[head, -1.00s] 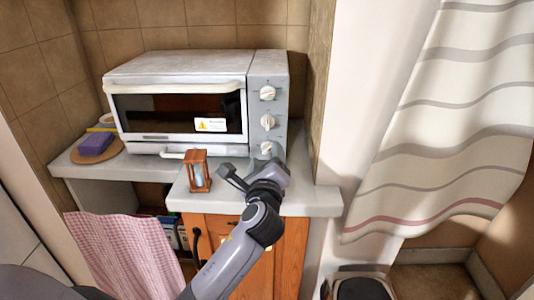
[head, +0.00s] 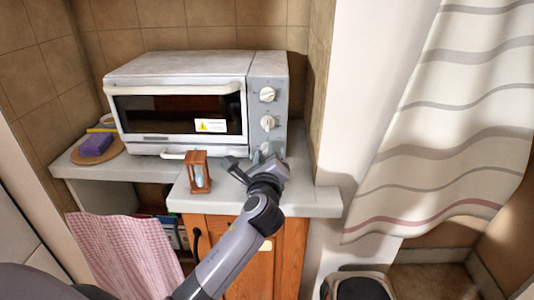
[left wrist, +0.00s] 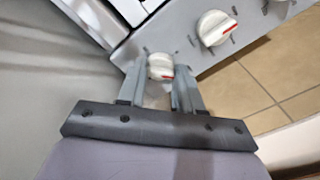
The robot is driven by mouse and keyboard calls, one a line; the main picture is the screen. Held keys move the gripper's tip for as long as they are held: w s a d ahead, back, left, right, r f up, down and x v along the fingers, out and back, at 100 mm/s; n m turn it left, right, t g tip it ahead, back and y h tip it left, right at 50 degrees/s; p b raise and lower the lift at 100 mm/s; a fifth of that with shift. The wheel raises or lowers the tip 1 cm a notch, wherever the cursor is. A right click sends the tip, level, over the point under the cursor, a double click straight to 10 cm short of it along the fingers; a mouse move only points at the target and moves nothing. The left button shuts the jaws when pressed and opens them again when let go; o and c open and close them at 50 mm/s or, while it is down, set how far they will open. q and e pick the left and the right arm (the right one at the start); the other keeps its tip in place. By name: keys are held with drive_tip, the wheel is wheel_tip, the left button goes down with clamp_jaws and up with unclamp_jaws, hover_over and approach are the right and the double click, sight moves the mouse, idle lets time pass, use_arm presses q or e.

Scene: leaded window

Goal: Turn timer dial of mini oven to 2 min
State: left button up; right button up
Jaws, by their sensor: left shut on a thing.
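The white mini oven (head: 180,68) stands on the counter, with three round white dials in a column on its grey right panel. The top dial (head: 267,94) and middle dial (head: 267,122) are free. My left gripper (head: 264,156) is at the lowest dial, which it partly hides in the head view. In the left wrist view, my gripper's two fingers (left wrist: 164,68) are shut on the sides of this lowest dial (left wrist: 160,66), whose red mark shows. The middle dial (left wrist: 214,27) is beside it. The dial markings are too small to read. My right gripper is out of view.
A small wooden hourglass (head: 197,172) stands on the counter (head: 310,200) just left of my gripper. A purple sponge (head: 96,145) lies on a round board at the left. A tiled wall is close to the oven's right side.

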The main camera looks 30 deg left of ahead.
use_arm(q)
drive_tip(key=shift+r+m+p, duration=0.15)
drive_tip(key=shift+m+p, duration=0.25)
drive_tip(key=shift+p, duration=0.2)
drive_tip(key=o, duration=1)
drive_tip(key=shift+o, duration=0.2)
drive_tip(key=shift+b+v, duration=0.3)
drive_tip(key=shift+v, duration=3.3)
